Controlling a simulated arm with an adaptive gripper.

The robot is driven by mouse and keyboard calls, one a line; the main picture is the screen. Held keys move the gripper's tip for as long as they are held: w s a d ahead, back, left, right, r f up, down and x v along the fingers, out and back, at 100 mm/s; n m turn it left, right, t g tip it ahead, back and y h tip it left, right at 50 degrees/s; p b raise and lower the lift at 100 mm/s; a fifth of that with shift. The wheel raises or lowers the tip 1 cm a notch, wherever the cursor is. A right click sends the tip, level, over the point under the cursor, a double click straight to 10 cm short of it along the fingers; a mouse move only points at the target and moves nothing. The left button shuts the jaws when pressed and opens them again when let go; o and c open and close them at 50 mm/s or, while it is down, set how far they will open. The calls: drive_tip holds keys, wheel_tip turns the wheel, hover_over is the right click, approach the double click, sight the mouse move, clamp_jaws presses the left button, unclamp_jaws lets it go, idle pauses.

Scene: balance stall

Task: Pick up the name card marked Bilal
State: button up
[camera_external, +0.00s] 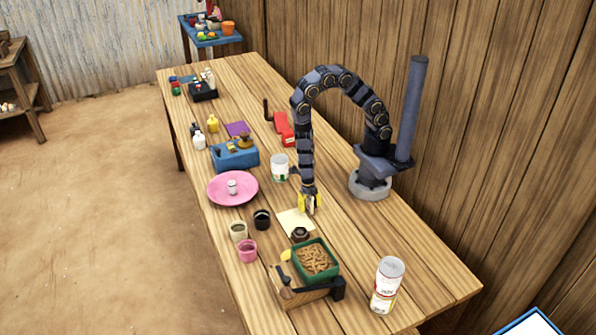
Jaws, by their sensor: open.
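My gripper (309,207), with yellow fingers, points down at the end of my arched arm, low over the middle of the wooden table. It looks open and empty. A cream card or sheet (291,220) lies flat just beside and partly behind the fingers. I cannot read any writing on it, nor tell whether the fingers touch it. A purple flat piece (237,129) lies farther back on the table, also with no readable mark. I cannot make out the name Bilal anywhere in this view.
Close to my gripper stand a dark round jar (300,234), a black cup (262,219), a white can (279,167) and a pink plate (217,196). A green tray (333,268) of brown pieces and a tall can (387,286) are in front. The table's right side is mostly clear.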

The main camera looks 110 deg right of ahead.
clamp_jaws()
drive_tip(key=shift+r, duration=0.15)
